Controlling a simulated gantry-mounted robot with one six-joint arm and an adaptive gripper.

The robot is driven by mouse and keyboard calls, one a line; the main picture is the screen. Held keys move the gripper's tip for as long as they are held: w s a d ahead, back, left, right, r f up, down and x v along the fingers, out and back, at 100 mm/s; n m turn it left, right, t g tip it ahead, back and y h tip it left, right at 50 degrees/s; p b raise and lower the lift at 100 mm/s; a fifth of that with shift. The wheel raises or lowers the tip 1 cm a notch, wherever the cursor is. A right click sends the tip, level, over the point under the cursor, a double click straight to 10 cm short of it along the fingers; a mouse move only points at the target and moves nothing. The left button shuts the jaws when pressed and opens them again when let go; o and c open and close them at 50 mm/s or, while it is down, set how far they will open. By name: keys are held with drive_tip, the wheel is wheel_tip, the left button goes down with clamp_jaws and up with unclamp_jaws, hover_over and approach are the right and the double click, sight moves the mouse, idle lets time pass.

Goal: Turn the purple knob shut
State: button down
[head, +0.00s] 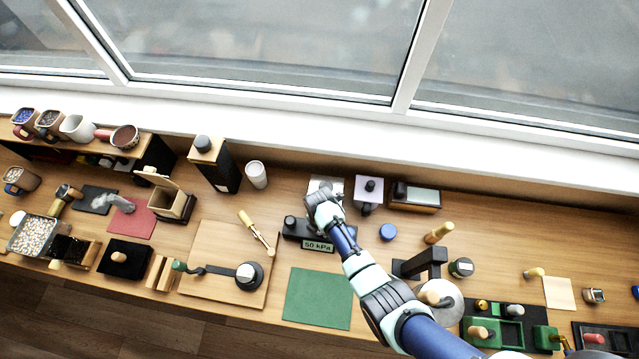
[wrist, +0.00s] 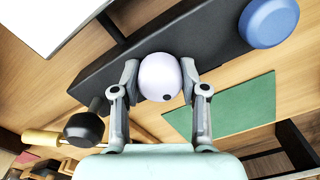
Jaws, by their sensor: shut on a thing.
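The purple knob (wrist: 159,74) looks pale lavender, almost white, with a small dark dot on its face. It sits on a long black base (wrist: 165,45), between the two fingers of my gripper (wrist: 159,82). The fingers touch the knob on both sides, and my gripper is shut on it. In the head view my gripper (head: 322,207) is over the black base (head: 291,233), and hides the knob. A display (head: 317,245) on the base's front reads 50 kPa. A black knob (head: 290,221) stands at the base's left end.
A blue disc (head: 388,232) lies right of the base. A green mat (head: 318,298) lies in front. A wooden board with a black-and-white dial (head: 248,275) is at left, and a black stand (head: 425,262) at right. A grey-white box (head: 368,191) stands behind.

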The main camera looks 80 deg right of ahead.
drive_tip(key=shift+a+f, duration=0.1)
drive_tip(key=shift+f, duration=0.05)
drive_tip(key=c, duration=0.8)
unclamp_jaws()
drive_tip(key=shift+o, duration=0.2)
drive_tip(key=shift+r, duration=0.2)
wheel_tip(320, 180, up, 5)
drive_tip(key=p, duration=0.5)
